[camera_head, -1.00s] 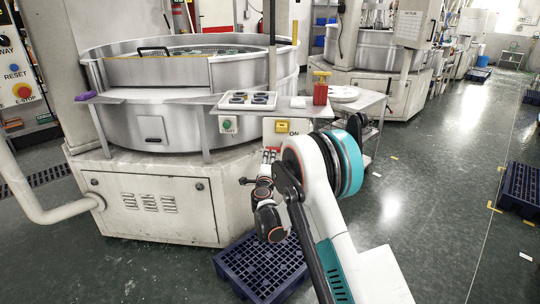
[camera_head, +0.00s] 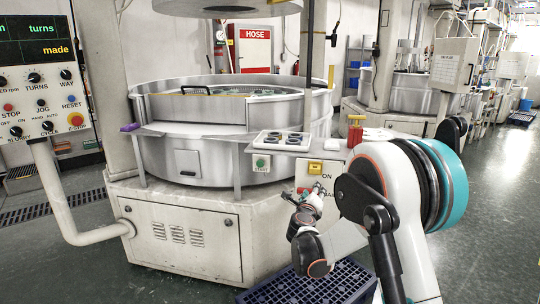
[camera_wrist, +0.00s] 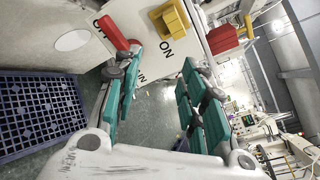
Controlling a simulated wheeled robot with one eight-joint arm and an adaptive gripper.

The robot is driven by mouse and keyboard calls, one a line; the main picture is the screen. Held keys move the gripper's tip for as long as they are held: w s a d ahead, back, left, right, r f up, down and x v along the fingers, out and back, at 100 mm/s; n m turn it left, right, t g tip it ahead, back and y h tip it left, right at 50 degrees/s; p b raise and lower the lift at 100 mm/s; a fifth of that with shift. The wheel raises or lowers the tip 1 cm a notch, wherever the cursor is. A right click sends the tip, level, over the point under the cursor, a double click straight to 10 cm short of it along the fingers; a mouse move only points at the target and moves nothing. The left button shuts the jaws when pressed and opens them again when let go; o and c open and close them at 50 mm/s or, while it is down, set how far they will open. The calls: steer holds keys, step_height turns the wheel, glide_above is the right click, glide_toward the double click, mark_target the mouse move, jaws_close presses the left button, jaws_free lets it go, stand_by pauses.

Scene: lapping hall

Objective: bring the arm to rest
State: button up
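My gripper (camera_wrist: 160,62) is open in the wrist view, with two teal-padded fingers spread apart and nothing between them. In the head view my gripper (camera_head: 312,194) is small and dark, in front of the lapping machine's lower right side. My arm is bent, with its big joint (camera_head: 425,185) at the right. Past the fingertips in the wrist view are a yellow switch box (camera_wrist: 171,18) marked ON and a red lever (camera_wrist: 112,33) by the left finger. Whether a finger touches the lever I cannot tell.
The lapping machine (camera_head: 190,240) stands close ahead, its shelf holding a white tray (camera_head: 282,141) and a red bottle (camera_head: 355,132). A blue crate (camera_head: 300,288) lies on the floor under my gripper. A control panel (camera_head: 40,75) stands at left. Floor at right (camera_head: 490,200) is open.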

steer(key=s+d+r+m+g, duration=0.2)
steer(key=s+d+r+m, duration=0.15)
steer(key=s+m, duration=0.35)
steer(key=s+d+r+m+g, duration=0.15)
steer(key=s+r+m, duration=0.25)
steer(key=s+m, duration=0.4)
steer(key=s+d+r+m+g, duration=0.2)
steer(key=s+d+r+m, duration=0.1)
steer(key=s+m, duration=0.4)
steer(key=s+a+f+m+g+y, duration=0.1)
steer(key=s+a+f+m+y, duration=0.1)
steer(key=s+m, duration=0.8)
steer(key=s+a+f+m+g+y, duration=0.2)
steer(key=s+m, duration=0.8)
steer(key=s, duration=0.8)
step_height(320, 180, down, 2)
steer(key=shift+a+f+y, duration=0.1)
steer(key=shift+a+y, duration=0.5)
steer(key=shift+a, duration=0.1)
